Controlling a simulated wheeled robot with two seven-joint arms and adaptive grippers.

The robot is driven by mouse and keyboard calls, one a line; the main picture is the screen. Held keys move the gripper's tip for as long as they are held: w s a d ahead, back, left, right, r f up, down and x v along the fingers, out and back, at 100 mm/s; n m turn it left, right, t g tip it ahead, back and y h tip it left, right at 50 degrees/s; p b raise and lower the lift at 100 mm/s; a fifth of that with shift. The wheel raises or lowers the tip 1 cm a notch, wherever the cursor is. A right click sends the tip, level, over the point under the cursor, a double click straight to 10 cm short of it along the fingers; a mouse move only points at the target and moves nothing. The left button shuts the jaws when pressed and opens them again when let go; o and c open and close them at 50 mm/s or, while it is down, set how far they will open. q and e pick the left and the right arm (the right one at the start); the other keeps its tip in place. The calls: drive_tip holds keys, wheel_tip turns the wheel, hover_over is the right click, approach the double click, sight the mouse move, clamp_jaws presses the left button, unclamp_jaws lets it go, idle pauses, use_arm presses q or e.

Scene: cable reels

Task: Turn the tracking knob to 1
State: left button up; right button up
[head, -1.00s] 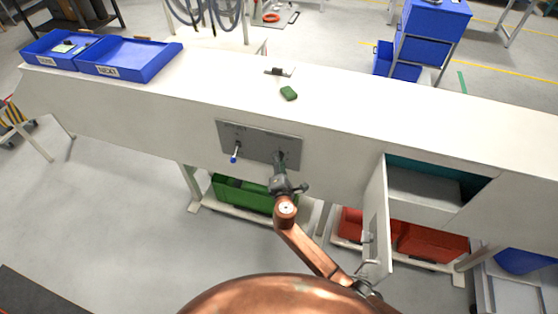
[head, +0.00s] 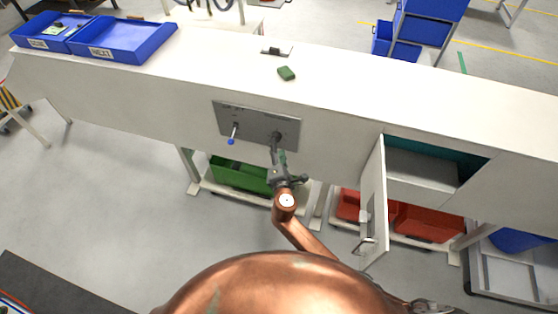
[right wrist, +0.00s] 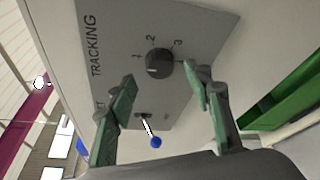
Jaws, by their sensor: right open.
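The black tracking knob (right wrist: 159,62) sits on a grey panel (right wrist: 207,22) lettered TRACKING, with marks 1, 2 and 3 around it. Which mark it points to is hard to make out. In the head view, the panel (head: 232,112) is on the front of the white bench, with the knob (head: 276,136) on its right part. My right gripper (right wrist: 160,75) is open, with one green-grey finger on each side below the knob, apart from it and empty. It also shows in the head view (head: 276,152), just in front of the knob. My left gripper is out of view.
A blue-tipped toggle lever (right wrist: 155,142) sticks out of the panel beside the knob. A cabinet door (head: 373,205) stands open right of my arm. Blue trays (head: 150,62) and a green block (head: 286,73) lie on the bench top. A green bin (head: 235,175) is below.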

drive_tip(key=s+r, duration=0.1)
drive_tip(key=s, duration=0.6)
drive_tip(key=shift+s+d, duration=0.2)
drive_tip(key=shift+d, duration=0.05)
